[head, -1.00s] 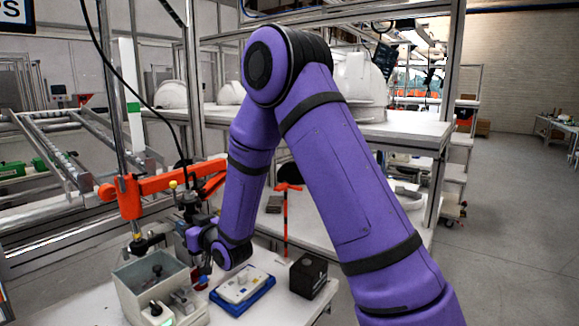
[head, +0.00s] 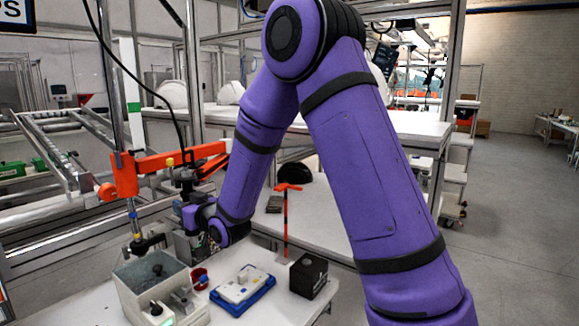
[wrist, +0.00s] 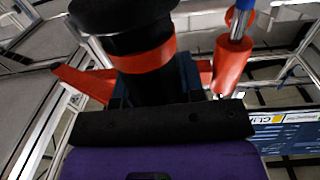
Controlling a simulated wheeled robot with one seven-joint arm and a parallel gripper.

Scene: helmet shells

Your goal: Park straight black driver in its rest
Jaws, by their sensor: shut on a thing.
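The straight black driver (wrist: 150,85) fills the top middle of the wrist view, a dark cylinder with an orange band around it. In the head view its dark upper body (head: 186,176) stands upright at the end of an orange jointed arm (head: 165,165). My gripper (head: 189,212) is shut on the driver; its fingertips are mostly hidden. The driver's lower end is hard to make out. A small red cup (head: 199,279), perhaps the rest, stands on the bench below and slightly right of the gripper, apart from it.
A grey box (head: 150,285) with dark fittings stands at the bench's left. A blue tray (head: 243,297) with a pale part and a black cube (head: 308,276) lie to the right. A thin orange-topped post (head: 286,220) rises behind.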

